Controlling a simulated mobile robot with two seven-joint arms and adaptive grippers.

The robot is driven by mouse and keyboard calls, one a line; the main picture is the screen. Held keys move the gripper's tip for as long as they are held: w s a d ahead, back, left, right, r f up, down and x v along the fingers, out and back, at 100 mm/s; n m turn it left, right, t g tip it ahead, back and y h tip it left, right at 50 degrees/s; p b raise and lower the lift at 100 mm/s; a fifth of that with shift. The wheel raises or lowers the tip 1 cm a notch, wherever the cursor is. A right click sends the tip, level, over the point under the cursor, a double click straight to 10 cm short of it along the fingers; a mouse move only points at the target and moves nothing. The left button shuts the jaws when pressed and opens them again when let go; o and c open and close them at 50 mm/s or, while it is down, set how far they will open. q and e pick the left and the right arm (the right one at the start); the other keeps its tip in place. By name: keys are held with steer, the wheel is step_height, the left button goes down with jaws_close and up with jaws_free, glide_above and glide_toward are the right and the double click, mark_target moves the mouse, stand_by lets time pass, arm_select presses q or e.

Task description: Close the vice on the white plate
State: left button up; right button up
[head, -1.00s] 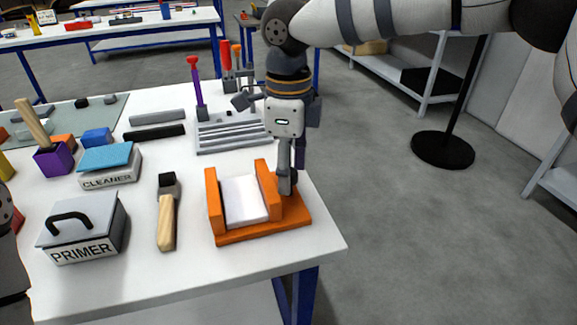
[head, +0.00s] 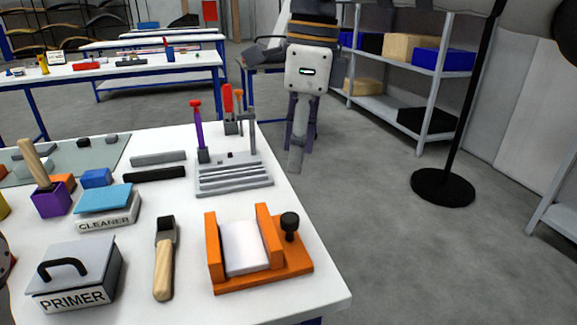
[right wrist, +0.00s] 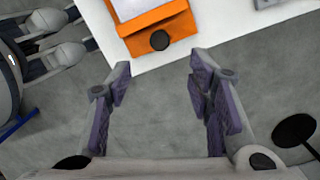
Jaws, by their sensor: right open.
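The orange vice (head: 262,279) sits near the table's front right corner. The white plate (head: 244,247) lies between its left and right orange jaws; I cannot tell if both jaws touch it. The black knob (head: 290,222) stands on the vice's right side. The right wrist view also shows the vice (right wrist: 170,25), a corner of the plate (right wrist: 130,8) and the knob (right wrist: 160,40) at the top. My right gripper (head: 297,160) is raised past the table's right edge, apart from the vice. It is open and empty in the right wrist view (right wrist: 160,98). My left gripper is out of view.
A wooden-handled brush (head: 163,262) lies left of the vice, with the PRIMER box (head: 75,275) and CLEANER box (head: 108,210) farther left. A grey tool rack (head: 232,178) stands behind the vice. Open floor and a shelf (head: 420,110) lie to the right.

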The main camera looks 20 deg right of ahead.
mark_target(291, 216)
steer(key=d+f+n+y+b, duration=0.1)
steer(key=d+f+n+y, duration=0.2)
steer(key=d, duration=0.1)
steer(key=x, duration=1)
steer(key=shift+s+a+f, duration=0.15)
steer(key=shift+a+f, duration=0.05)
steer(key=shift+a, duration=0.3)
jaws_close()
steer(key=shift+s+r+m+t+p, duration=0.15)
steer(key=shift+r+m+t+p, duration=0.15)
steer(key=shift+r+p, duration=0.1)
steer(key=shift+f, duration=0.1)
steer(key=shift+w+f+m, duration=0.2)
steer(key=shift+m, duration=0.1)
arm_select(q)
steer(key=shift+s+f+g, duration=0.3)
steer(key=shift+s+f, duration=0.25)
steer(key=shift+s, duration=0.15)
